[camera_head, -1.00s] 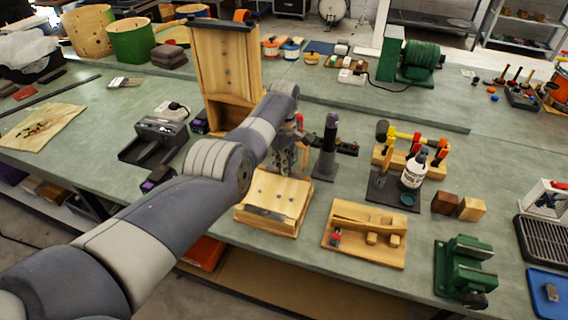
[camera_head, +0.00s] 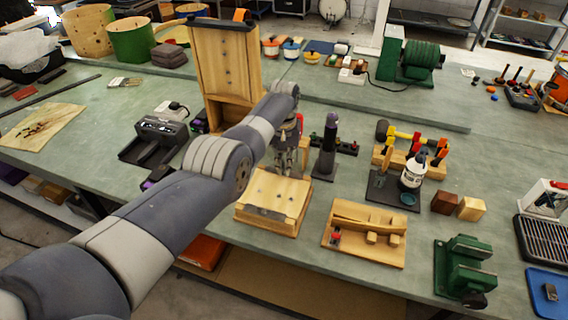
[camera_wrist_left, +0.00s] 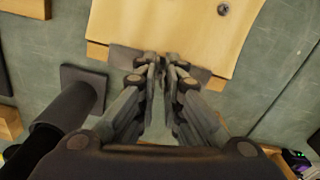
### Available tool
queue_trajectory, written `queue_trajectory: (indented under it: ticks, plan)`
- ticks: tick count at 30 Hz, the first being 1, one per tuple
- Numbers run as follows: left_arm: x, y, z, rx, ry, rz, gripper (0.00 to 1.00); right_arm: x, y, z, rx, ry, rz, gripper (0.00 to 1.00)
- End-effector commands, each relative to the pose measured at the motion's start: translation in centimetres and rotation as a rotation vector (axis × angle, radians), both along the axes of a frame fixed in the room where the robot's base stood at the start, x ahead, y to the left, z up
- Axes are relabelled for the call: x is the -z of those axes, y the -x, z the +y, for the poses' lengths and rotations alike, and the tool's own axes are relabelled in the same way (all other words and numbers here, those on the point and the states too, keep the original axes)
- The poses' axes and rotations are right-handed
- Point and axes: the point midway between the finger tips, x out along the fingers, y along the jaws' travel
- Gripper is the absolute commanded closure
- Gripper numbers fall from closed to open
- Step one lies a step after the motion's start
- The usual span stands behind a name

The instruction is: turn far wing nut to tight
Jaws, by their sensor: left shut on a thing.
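A pale wooden block (camera_head: 273,203) stands near the front edge of the bench, with small dark metal parts on its top. My left gripper (camera_head: 288,173) points down at the block's far edge. In the left wrist view the left gripper (camera_wrist_left: 163,62) has its fingertips close together at the edge of the wooden block (camera_wrist_left: 170,25). It is shut on the far wing nut, which is mostly hidden between the fingers. A small dark metal part (camera_wrist_left: 223,9) shows on the block's top, away from the fingers. My right gripper is not in view.
A dark upright post (camera_head: 328,145) stands close to the gripper's right; it also shows in the wrist view (camera_wrist_left: 65,115). A tall wooden stand (camera_head: 227,65) is behind. A wooden jig (camera_head: 365,235) and green vise (camera_head: 464,270) lie to the right, with bare bench between.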

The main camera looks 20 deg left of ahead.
Motion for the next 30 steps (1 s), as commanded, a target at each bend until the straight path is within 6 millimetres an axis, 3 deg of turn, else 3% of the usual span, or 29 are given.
queue_trajectory:
  ticks: [30]
  plan:
    - [-0.23,-0.20,-0.02,0.965,-0.002,-0.006,1.00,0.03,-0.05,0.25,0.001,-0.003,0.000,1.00]
